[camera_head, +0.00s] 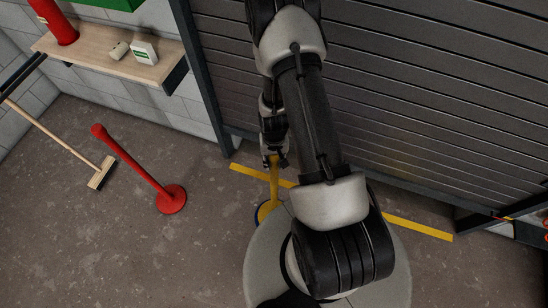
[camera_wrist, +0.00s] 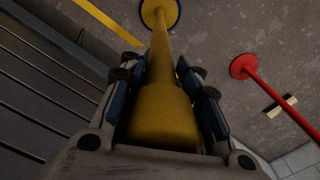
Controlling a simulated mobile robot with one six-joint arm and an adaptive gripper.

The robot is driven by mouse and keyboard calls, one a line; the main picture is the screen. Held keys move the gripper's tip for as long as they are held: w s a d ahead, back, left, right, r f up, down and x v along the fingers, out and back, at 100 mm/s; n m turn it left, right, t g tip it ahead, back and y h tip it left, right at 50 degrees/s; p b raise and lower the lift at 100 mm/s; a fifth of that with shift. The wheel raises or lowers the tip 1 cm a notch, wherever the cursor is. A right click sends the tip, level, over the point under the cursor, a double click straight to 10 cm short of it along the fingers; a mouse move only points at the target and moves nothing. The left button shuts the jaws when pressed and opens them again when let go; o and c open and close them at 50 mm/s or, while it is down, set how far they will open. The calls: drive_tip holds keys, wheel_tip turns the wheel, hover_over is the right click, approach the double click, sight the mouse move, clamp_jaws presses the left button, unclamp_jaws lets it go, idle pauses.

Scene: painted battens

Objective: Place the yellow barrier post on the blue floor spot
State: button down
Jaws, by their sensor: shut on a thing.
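My gripper (camera_head: 273,158) is shut on the upper part of the yellow barrier post (camera_head: 274,183). In the wrist view the post (camera_wrist: 164,112) runs away between my gripper's two fingers (camera_wrist: 163,84), its thick top nearest the camera. Its round yellow base (camera_wrist: 153,12) is at the far end. The blue floor spot (camera_head: 257,213) shows as a thin rim at the base's left edge, and in the wrist view (camera_wrist: 178,18) along its right edge. The base covers most of the spot. I cannot tell whether it touches the floor. My arm and body hide part of this area.
A red post (camera_head: 146,171) stands on the floor to the left, with a broom (camera_head: 100,174) beyond it. A yellow floor stripe (camera_head: 418,228) runs along the grey shutter (camera_head: 420,100). A wooden shelf (camera_head: 98,48) is on the wall. Floor between the red and yellow posts is clear.

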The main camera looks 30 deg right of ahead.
drive_tip(key=shift+f+b, duration=0.85)
drive_tip(key=shift+f, duration=0.8)
drive_tip(key=c, duration=1.2)
unclamp_jaws()
